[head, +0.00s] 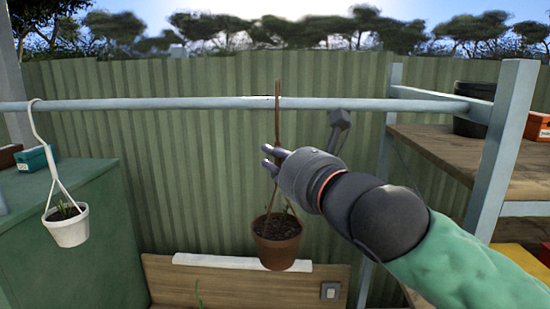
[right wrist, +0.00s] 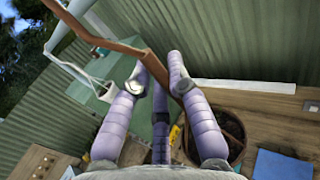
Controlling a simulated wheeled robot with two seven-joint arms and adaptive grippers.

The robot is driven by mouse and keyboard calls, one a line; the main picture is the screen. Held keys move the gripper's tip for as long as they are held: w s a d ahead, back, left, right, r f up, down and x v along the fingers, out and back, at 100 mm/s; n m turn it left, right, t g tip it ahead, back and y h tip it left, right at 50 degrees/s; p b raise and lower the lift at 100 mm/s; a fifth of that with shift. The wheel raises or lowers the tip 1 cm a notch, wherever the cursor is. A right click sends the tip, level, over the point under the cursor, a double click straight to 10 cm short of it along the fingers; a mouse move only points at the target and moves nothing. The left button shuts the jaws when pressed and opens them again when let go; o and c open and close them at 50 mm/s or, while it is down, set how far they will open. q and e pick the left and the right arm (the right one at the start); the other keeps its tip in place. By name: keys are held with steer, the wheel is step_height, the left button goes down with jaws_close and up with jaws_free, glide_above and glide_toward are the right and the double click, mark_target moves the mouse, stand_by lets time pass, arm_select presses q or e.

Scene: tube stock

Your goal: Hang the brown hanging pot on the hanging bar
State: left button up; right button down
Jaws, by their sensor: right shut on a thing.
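The brown hanging pot (head: 277,254) hangs upright below the light blue hanging bar (head: 190,104), holding a small plant. Its brown hanger rises past the bar, and its top stands above it. I cannot tell whether the hook lies over the bar or only in front. My right gripper (head: 270,162) is shut on the hanger, below the bar and above the pot. In the right wrist view the brown hanger (right wrist: 115,44) runs between the fingers (right wrist: 157,78), and the pot (right wrist: 232,128) is partly hidden behind them. My left gripper is not in view.
A wooden shelf (head: 430,146) with a black pot (head: 473,108) stands at the right. The bar between the two pots is free.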

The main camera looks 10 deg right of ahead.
steer(key=shift+w+d+f+p, duration=0.1)
steer(key=shift+w+d+f, duration=0.25)
steer(key=shift+w, duration=0.5)
steer(key=shift+w+d+f+p, duration=0.1)
steer(key=shift+w+f, duration=0.3)
steer(key=shift+w, duration=0.4)
steer(key=shift+w+d+f+p, duration=0.1)
steer(key=shift+w+d+f, duration=0.25)
steer(key=shift+w, duration=0.5)
steer(key=shift+a, duration=0.1)
steer(key=c, duration=1.1)
jaws_free()
steer(key=shift+f, duration=0.1)
